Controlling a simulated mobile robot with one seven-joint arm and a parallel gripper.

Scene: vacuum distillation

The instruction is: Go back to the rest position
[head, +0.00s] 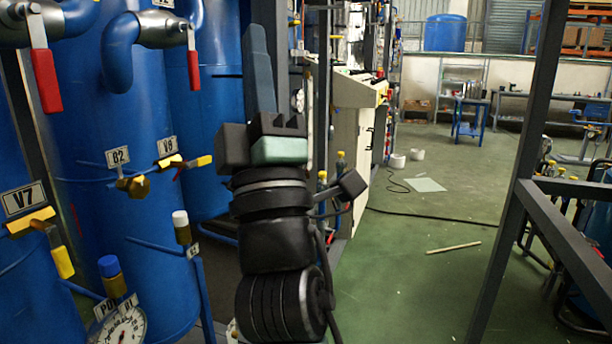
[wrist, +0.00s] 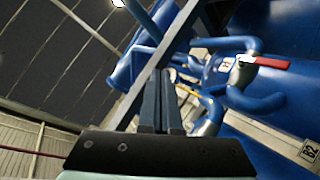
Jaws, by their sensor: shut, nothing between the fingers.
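My gripper (head: 260,68) stands upright in the middle left of the head view, fingers pointing up. Its two fingers are pressed together, with nothing between them. In the wrist view the shut fingers (wrist: 160,85) point up toward blue pipework and the roof. The gripper is in front of the blue tanks and appears apart from them. No object is held.
Blue tanks (head: 120,215) with red-handled valves (head: 45,75), yellow-handled valves (head: 180,163) and a pressure gauge (head: 125,328) stand at the left. A dark metal frame (head: 510,190) rises at the right. The green floor (head: 420,285) between is mostly open, with a stick (head: 453,248) and a black cable.

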